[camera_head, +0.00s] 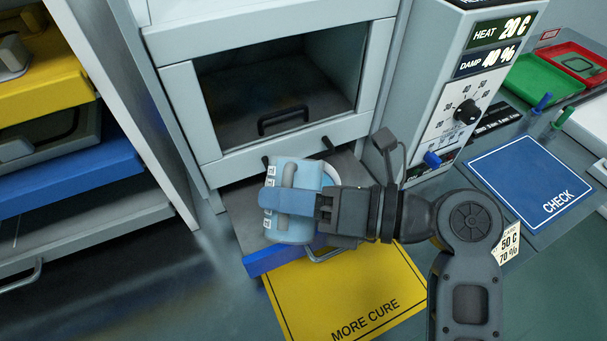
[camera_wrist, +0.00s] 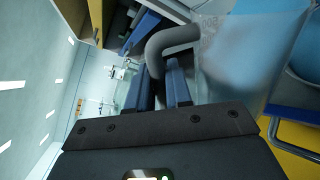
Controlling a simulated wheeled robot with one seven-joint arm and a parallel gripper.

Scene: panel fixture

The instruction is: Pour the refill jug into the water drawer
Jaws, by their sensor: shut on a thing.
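The refill jug (camera_head: 307,178) is pale translucent blue with white scale marks and a grey handle, held over the pulled-out water drawer (camera_head: 265,263). The drawer has a blue front edge and sits low under the chamber. My gripper (camera_head: 285,202) is shut on the jug's handle, its blue fingers on either side. In the wrist view, the fingers of my gripper (camera_wrist: 160,88) close around the grey handle, with the jug (camera_wrist: 240,55) to the right. I cannot tell how far the jug is tilted. The jug and gripper hide much of the drawer, and no water stream shows.
A yellow MORE CURE mat (camera_head: 350,295) lies below. The control panel (camera_head: 465,100) and blue CHECK mat (camera_head: 530,180) are at right. Shelves with yellow and blue trays (camera_head: 70,175) stand at left.

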